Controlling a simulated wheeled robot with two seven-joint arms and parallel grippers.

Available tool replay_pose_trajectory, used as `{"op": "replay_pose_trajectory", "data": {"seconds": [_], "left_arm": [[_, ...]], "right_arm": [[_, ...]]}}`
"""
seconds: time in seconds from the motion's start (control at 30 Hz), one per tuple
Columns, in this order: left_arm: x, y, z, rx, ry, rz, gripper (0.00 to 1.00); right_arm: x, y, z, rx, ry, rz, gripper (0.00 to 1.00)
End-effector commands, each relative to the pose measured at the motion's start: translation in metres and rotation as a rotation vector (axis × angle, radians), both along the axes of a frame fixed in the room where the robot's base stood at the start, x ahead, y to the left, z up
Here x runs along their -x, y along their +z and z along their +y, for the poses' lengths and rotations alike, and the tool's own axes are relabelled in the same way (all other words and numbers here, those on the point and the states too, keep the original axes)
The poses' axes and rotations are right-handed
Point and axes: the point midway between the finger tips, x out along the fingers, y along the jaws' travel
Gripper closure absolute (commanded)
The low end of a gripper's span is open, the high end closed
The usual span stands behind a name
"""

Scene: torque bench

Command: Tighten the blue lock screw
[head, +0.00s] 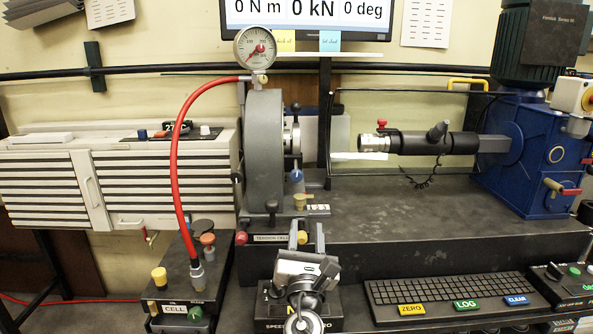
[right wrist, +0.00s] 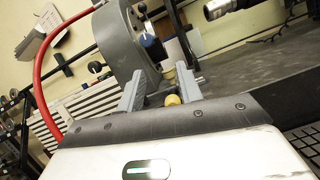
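The blue lock screw (head: 297,177) sits low on the front of the grey round housing (head: 264,150), below the steel chuck. It also shows in the right wrist view as a blue knob (right wrist: 148,40), beyond the fingertips. My right gripper (head: 306,229) is in front of and below the screw, apart from it, with its fingers pointing toward the bench. In the right wrist view its two grey fingers (right wrist: 161,78) stand apart with nothing gripped. A yellow knob (right wrist: 172,99) shows between them. My left gripper is not in view.
A tan knob (head: 300,201) stands just below the blue screw. A red hose (head: 174,165) arches at the left to a gauge (head: 256,47). A keyboard (head: 445,288) lies at lower right. The dark bench top (head: 430,205) is mostly clear right of the housing.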

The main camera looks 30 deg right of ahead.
Motion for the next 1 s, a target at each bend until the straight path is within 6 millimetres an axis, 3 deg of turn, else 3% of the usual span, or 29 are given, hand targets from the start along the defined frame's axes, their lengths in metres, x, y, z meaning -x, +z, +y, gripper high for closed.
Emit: {"op": "replay_pose_trajectory", "data": {"seconds": [0.1,0.27,0.8,1.0], "left_arm": [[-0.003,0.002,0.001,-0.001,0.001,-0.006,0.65],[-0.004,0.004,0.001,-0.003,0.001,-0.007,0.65],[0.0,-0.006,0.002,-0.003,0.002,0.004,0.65],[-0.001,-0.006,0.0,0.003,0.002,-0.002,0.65]], "right_arm": [[-0.013,0.009,0.007,0.15,-0.019,0.055,0.64],[-0.025,0.017,0.004,0.202,-0.026,0.074,0.64],[-0.112,0.056,-0.05,0.196,-0.024,0.07,0.64],[-0.133,0.066,-0.063,0.197,-0.024,0.072,0.64]]}}
